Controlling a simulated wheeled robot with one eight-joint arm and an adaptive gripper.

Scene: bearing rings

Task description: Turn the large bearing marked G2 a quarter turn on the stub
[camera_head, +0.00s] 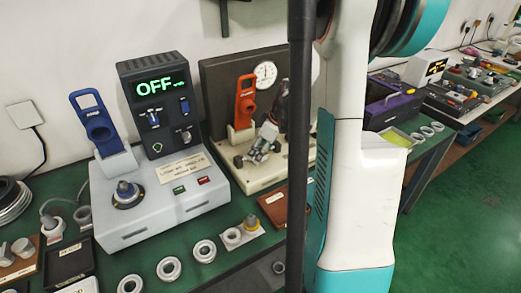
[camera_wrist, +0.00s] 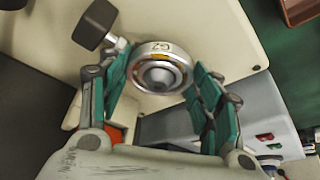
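The large bearing marked G2 (camera_wrist: 155,49) is a silver ring in the wrist view, with its marking on the upper rim. It sits around a dark, rounded stub (camera_wrist: 158,76). My gripper (camera_wrist: 158,88) has its green-padded fingers on either side of the bearing, with small gaps visible. In the head view my gripper (camera_head: 262,143) is low over the cream base (camera_head: 262,182) of the gauge stand; the bearing cannot be made out there.
An orange lever (camera_head: 244,103) and a dial gauge (camera_head: 265,74) stand close to my gripper. A grey tester (camera_head: 165,205) with a lit "OFF" display (camera_head: 160,87) is to the left. Several loose rings (camera_head: 169,269) lie along the bench front. A dark knob (camera_wrist: 95,24) is near the bearing.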

